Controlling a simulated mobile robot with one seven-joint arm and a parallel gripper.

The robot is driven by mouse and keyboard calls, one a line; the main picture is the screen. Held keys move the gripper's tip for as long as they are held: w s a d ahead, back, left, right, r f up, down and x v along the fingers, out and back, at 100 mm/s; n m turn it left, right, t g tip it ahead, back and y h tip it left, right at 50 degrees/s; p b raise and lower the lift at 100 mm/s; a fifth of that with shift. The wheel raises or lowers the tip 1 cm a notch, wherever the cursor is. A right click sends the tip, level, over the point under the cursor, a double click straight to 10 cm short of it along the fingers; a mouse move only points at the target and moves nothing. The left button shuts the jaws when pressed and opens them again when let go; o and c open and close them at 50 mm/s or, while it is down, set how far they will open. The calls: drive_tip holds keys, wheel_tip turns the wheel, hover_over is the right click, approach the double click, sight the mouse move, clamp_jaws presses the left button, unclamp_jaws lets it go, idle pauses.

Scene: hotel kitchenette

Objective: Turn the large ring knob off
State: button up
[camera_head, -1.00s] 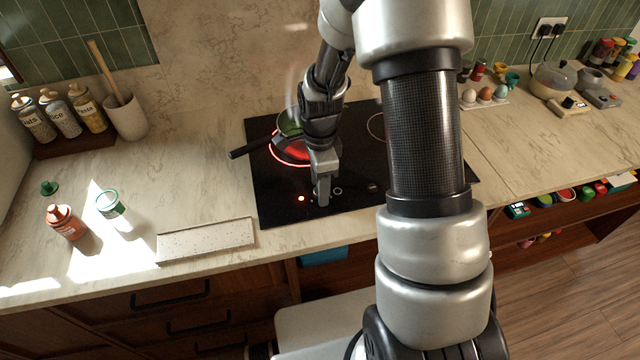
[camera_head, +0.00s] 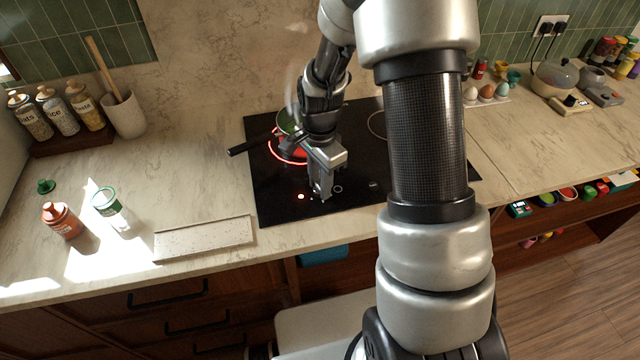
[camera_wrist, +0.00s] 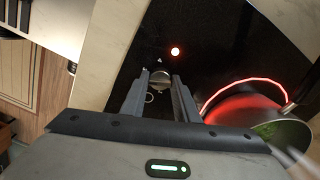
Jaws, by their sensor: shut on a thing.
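The black cooktop (camera_head: 272,205) has a burner ring (camera_head: 272,148) glowing red at its left. A red indicator light (camera_head: 301,196) is lit near the front edge, and it also shows in the wrist view (camera_wrist: 175,51). My gripper (camera_head: 320,197) points down at the cooktop's front control area. In the wrist view, a round metallic knob (camera_wrist: 159,79) sits between the fingertips of my gripper (camera_wrist: 160,78), which is shut on it. In the head view my fingers hide this knob.
A pan (camera_head: 284,122) with a dark handle (camera_head: 240,150) stands on the glowing burner, close behind my gripper, with steam rising. A speckled tray (camera_head: 205,240) and two shakers stand on the counter at left. The cooktop's front left is clear.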

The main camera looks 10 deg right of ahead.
drive_tip(key=n+b, duration=0.1)
drive_tip(key=n, duration=0.3)
drive_tip(key=shift+n, duration=0.3)
drive_tip(key=n, duration=0.3)
drive_tip(key=shift+n+b, duration=0.3)
drive_tip(key=shift+n, duration=0.1)
drive_tip(key=n, duration=1.1)
drive_tip(key=shift+r+n+p, duration=0.1)
drive_tip(key=shift+n+p, duration=0.2)
drive_tip(key=shift+n, duration=0.1)
drive_tip(key=n+p, duration=0.1)
drive_tip(key=n, duration=0.2)
drive_tip(key=n+p, duration=0.2)
drive_tip(key=n, duration=0.3)
drive_tip(key=shift+n+p, duration=0.8)
drive_tip(key=shift+n, duration=1)
